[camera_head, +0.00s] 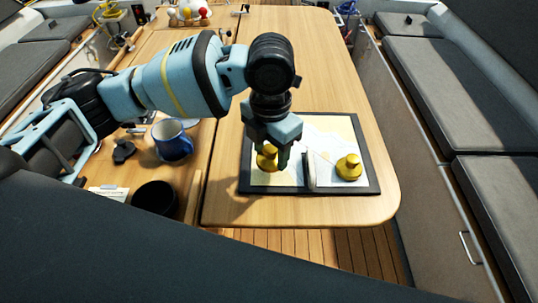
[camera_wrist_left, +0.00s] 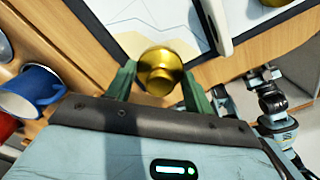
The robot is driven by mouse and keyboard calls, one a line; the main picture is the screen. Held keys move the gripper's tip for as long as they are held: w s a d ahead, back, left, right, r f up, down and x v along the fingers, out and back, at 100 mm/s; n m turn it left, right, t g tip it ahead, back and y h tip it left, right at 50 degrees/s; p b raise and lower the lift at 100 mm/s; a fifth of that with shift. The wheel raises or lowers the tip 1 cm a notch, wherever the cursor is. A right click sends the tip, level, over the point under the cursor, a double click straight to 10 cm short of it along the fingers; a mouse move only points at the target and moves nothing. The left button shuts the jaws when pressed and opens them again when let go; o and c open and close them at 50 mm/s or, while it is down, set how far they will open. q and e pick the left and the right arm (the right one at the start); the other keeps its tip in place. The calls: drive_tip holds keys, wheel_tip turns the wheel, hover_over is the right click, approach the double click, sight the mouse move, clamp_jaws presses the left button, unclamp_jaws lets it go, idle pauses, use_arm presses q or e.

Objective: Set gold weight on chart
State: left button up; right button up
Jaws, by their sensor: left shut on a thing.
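My left gripper (camera_head: 274,150) points down over the chart (camera_head: 325,133), a pale sheet with yellow areas in a dark frame on the wooden table. It is shut on a gold weight (camera_head: 266,160) at the chart's left side. In the left wrist view this gold weight (camera_wrist_left: 160,71) sits between the two green fingers of the left gripper (camera_wrist_left: 154,82). I cannot tell whether its base touches the chart. A second gold weight (camera_head: 348,168) stands on the chart's right side. My right arm shows small in the left wrist view; its gripper (camera_wrist_left: 262,74) is too small to read.
A thin grey tool (camera_head: 308,170) is on the chart between the two weights. A blue mug (camera_head: 172,141) and a black cup (camera_head: 155,197) stand to the left. Bare table lies beyond the chart. Grey benches (camera_head: 432,75) line the right side.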

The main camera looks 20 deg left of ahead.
sight(269, 157)
use_arm(q)
drive_tip(key=shift+w+a, duration=0.3)
drive_tip(key=shift+w, duration=0.15)
drive_tip(key=shift+f, duration=0.1)
drive_tip(key=shift+f, duration=1.7)
drive_tip(key=shift+f, duration=0.15)
drive_tip(key=o, duration=1.2)
drive_tip(key=shift+o, duration=0.2)
wheel_tip(269, 157, up, 12)
drive_tip(key=shift+s+r, duration=0.1)
drive_tip(key=shift+r, duration=0.05)
